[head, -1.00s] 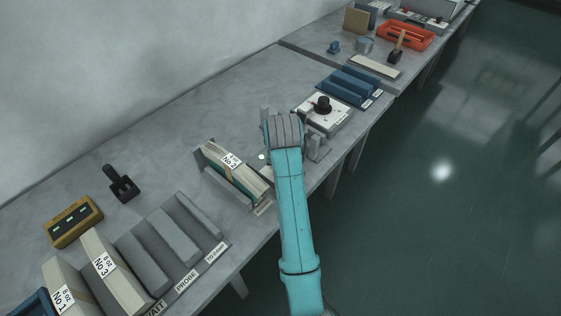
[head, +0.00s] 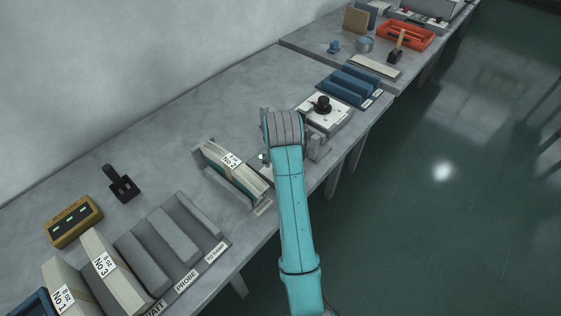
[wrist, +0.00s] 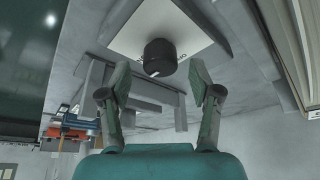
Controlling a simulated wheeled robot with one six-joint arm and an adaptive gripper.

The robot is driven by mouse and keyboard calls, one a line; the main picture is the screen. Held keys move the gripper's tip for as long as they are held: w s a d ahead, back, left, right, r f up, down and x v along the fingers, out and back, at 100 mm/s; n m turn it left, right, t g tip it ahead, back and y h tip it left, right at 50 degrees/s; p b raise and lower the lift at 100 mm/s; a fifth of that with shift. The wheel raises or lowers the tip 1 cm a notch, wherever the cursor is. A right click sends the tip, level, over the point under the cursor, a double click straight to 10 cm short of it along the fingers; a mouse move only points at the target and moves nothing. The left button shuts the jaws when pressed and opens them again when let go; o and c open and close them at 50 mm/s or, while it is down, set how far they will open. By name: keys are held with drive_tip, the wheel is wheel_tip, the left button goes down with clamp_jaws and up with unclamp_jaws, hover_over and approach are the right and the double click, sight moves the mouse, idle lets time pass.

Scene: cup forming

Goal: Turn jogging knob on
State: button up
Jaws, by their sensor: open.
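A black round knob (wrist: 160,57) with a pale pointer mark sits on a white plate (wrist: 195,22) in the wrist view. My gripper (wrist: 158,84) is open, with one finger to each side of the knob and visible gaps between. I cannot tell whether the fingertips reach down to its height. In the head view my arm hides the gripper and this knob; only a bit of the white plate (head: 266,169) and a small green light (head: 262,157) show beside it. The paper stack No 2 (head: 232,162) stands in a grey holder just left of the plate.
A grey bracket (head: 316,147) stands close right of my gripper. Beyond it is a white box with another black knob (head: 323,104), then a blue rack (head: 350,84). Stacks No 1 and No 3 (head: 112,270) stand at lower left.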

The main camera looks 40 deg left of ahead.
drive_tip(key=v, duration=0.6)
drive_tip(key=shift+d, duration=0.1)
idle(0.4)
